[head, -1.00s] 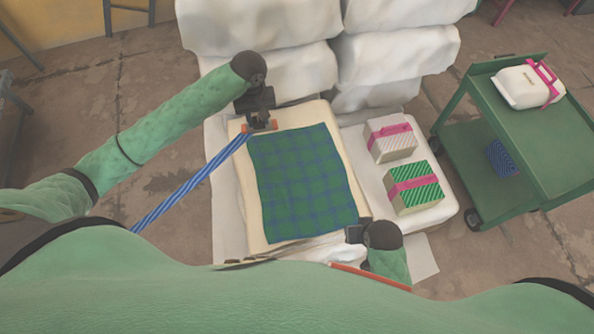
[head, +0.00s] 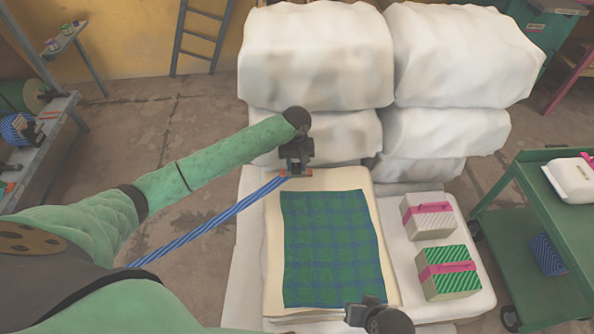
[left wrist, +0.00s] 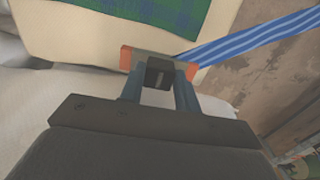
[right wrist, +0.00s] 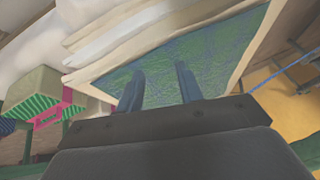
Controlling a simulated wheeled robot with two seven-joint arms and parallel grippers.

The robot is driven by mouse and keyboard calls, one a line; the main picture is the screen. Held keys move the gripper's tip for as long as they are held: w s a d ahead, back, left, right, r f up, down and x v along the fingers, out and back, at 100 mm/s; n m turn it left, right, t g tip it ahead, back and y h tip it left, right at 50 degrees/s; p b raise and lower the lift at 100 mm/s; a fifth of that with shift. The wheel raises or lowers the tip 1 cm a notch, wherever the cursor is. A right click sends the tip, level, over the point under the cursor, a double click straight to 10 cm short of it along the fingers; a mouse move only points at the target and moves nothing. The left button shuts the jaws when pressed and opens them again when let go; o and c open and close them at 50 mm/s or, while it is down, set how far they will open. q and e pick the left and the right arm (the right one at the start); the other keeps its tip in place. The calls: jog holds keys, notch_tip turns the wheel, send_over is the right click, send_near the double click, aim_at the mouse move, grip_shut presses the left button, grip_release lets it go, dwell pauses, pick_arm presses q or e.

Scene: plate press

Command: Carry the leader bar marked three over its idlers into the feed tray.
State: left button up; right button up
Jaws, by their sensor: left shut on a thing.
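My left gripper (head: 296,170) is shut on a short bar with orange ends (head: 308,172), above the far edge of the stack. In the left wrist view the bar (left wrist: 126,58) lies across the fingertips; no number is readable. A blue striped band (head: 215,222) runs from the bar down to the lower left, and it also shows in the left wrist view (left wrist: 255,35). My right gripper (right wrist: 162,80) is open at the stack's near edge, with no object visible between its fingers. I cannot make out the idlers or feed tray with certainty.
A green and blue plaid cloth (head: 330,250) lies on the pale stack (head: 272,270). White bales (head: 315,60) stand behind. Two boxes (head: 432,218) (head: 448,272) sit to the right, beside a green cart (head: 540,180). A grey rack (head: 50,150) with rolls stands at far left.

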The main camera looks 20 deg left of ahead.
aim_at(296, 163)
pick_arm(q)
jog(key=shift+w+a+f, duration=0.3)
jog(key=shift+w+f, duration=0.25)
jog(key=shift+w, duration=0.25)
notch_tip(296, 163, down, 3)
jog(key=shift+r, duration=0.1)
jog(key=shift+f, duration=0.5)
pick_arm(e)
jog(key=shift+s+d+r, duration=0.1)
jog(key=shift+r, duration=0.75)
pick_arm(q)
jog(key=o, duration=1.1)
jog(key=shift+f, duration=0.1)
pick_arm(e)
jog(key=shift+r, duration=0.1)
pick_arm(q)
jog(key=shift+o, duration=0.2)
